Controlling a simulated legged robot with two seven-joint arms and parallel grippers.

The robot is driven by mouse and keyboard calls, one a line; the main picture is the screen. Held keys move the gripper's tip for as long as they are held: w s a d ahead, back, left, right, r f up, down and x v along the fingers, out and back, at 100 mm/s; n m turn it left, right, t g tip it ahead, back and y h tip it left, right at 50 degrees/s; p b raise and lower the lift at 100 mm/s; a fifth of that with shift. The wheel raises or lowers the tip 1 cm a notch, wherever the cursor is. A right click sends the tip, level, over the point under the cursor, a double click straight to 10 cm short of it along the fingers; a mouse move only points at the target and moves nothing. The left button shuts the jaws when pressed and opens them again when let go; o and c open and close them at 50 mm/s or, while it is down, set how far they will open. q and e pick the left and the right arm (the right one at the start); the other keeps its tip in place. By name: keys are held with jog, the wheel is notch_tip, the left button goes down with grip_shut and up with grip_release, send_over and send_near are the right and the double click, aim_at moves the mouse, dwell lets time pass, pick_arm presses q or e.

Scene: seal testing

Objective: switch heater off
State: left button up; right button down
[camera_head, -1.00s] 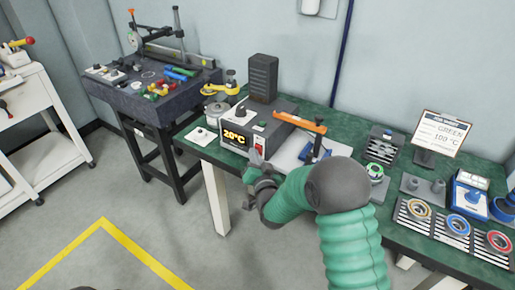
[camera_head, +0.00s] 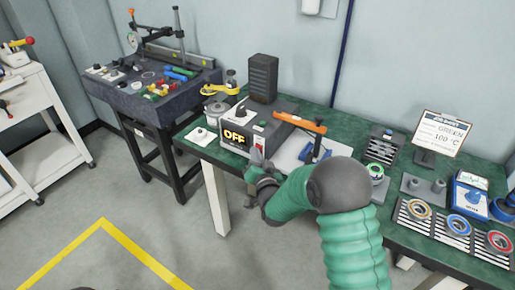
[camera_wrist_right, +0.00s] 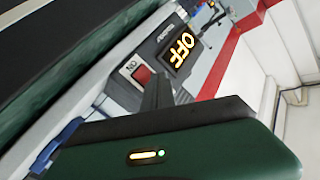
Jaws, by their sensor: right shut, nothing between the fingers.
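The heater (camera_head: 262,127) is a grey box near the left end of the green bench, with a dark tower behind it. Its display (camera_head: 235,137) reads OFF in the head view, and the right wrist view shows the same reading (camera_wrist_right: 181,50). A red switch (camera_wrist_right: 142,75) sits beside the display. My right gripper (camera_head: 256,158) is shut and empty, its fingertips just in front of the heater's front face by the switch. I cannot tell whether they touch it. My left gripper is not in view.
An orange-handled press (camera_head: 302,124) stands right of the heater. A sign reading GREEN 100 °C (camera_head: 440,133) and colored rings in racks (camera_head: 457,225) are farther right. A dark table (camera_head: 140,100) with tools stands to the left. The floor at front left is clear.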

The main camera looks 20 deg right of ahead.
jog(key=shift+s+a+f, duration=0.1)
jog(key=shift+s+a, duration=0.4)
jog(key=shift+a, duration=0.15)
jog(key=s+a, duration=0.2)
jog(key=s+a+b, duration=0.1)
jog(key=a, duration=0.1)
jog(key=shift+f, duration=0.25)
dwell(0.4)
